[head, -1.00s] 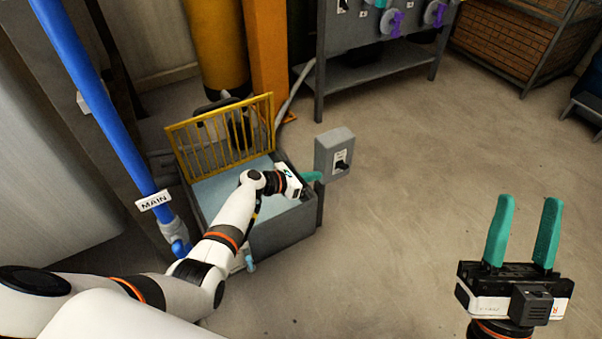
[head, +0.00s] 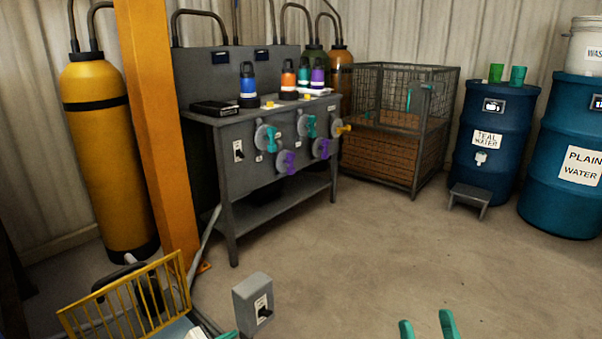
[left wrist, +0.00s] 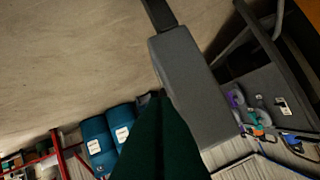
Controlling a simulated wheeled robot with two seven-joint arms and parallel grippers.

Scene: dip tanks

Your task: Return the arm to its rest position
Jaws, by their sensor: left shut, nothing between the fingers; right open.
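My left gripper (head: 226,334) shows only as a teal fingertip and a bit of white at the bottom edge of the head view. It is just left of and below the grey switch box (head: 253,304); I cannot tell whether they touch. In the left wrist view its dark green fingers (left wrist: 163,145) are shut together and empty, and the grey box (left wrist: 190,85) fills the area beside them. My right gripper (head: 428,328) shows two teal fingertips spread apart, open and empty, over the floor. Most of both arms is out of view.
A yellow grate (head: 130,300) stands left of the switch box. An orange post (head: 155,130) and a yellow cylinder (head: 98,150) stand behind. A grey bench (head: 238,190) with valves and bottles is at the back. Blue drums (head: 490,145) stand at right. The middle floor (head: 370,255) is clear.

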